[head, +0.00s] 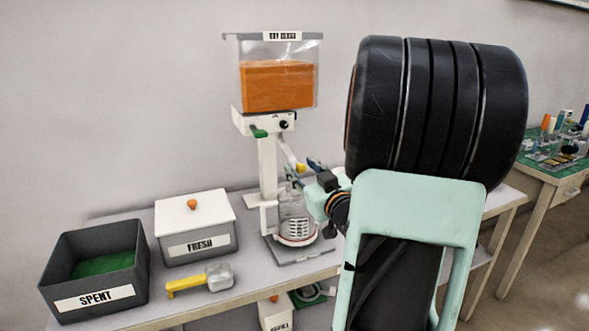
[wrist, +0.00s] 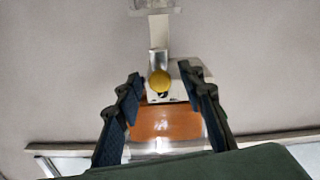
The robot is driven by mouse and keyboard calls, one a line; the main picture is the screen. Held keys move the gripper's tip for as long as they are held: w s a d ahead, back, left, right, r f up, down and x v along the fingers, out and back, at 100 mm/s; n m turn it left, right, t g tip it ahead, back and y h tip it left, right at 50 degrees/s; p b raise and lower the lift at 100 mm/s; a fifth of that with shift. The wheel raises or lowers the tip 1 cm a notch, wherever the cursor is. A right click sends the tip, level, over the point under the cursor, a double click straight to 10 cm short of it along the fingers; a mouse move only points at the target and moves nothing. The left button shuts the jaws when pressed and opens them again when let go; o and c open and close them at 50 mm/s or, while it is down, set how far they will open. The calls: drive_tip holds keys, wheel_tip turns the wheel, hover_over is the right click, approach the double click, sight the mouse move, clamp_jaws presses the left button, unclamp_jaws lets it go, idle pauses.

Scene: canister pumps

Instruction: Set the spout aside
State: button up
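The spout (head: 289,156) slants down from the white pump head and ends in a yellow tip (head: 300,168). The wrist view, apparently upside down, shows the round yellow tip (wrist: 160,80) end-on between my fingers. My gripper (wrist: 162,84) is open, with clear gaps between both dark blue pads and the tip. In the head view, my gripper (head: 306,170) is close to the spout's right side, partly hidden by my wrist.
A glass jar (head: 296,225) stands below the pump. A grey SPENT bin (head: 65,275), a lidded FRESH box (head: 188,247) and a yellow-handled scoop (head: 200,280) are on the table's left. Bare tabletop shows around the scoop. My arm hides the right part.

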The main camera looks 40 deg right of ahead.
drive_tip(key=shift+w+d, duration=0.1)
drive_tip(key=shift+w, duration=0.5)
clamp_jaws()
